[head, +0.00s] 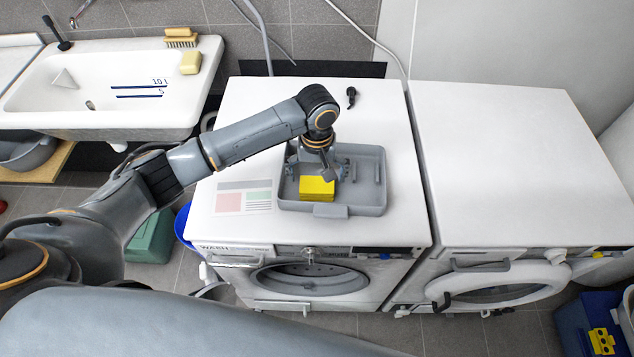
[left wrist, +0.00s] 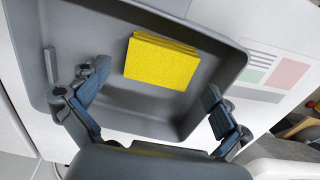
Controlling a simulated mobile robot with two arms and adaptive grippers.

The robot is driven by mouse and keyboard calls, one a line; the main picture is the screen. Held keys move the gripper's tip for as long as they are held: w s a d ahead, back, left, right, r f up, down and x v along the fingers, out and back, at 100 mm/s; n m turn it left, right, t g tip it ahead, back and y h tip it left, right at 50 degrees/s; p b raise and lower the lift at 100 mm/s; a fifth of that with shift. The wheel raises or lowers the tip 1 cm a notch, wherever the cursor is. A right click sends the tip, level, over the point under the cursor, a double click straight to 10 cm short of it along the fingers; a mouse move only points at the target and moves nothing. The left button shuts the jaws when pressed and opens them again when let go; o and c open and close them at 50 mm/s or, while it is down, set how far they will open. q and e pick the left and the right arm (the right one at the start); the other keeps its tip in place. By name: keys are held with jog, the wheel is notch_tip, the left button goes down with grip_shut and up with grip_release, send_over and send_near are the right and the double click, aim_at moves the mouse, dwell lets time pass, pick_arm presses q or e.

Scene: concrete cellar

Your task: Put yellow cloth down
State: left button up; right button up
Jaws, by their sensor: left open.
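The yellow cloth (head: 317,188) is a folded stack lying in the grey tray (head: 345,211) on top of the left washing machine. The cloth also shows in the left wrist view (left wrist: 160,62), flat on the floor of the tray (left wrist: 215,22). My left gripper (head: 328,172) is over the tray, just behind the cloth in the head view. In the left wrist view its two fingers (left wrist: 150,108) are spread wide, with nothing between them, and the cloth lies apart beyond them. My right gripper is not in view.
A printed sheet (head: 244,197) lies left of the tray, and a small black item (head: 351,97) behind it. The right machine's top (head: 510,150) is bare. A sink (head: 110,95) with a brush (head: 181,39) and sponge (head: 191,63) stands at left.

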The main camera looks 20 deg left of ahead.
aim_at(317, 184)
pick_arm(q)
notch_tip(317, 184, up, 9)
jog(key=shift+b, duration=0.4)
jog(key=shift+f, duration=0.1)
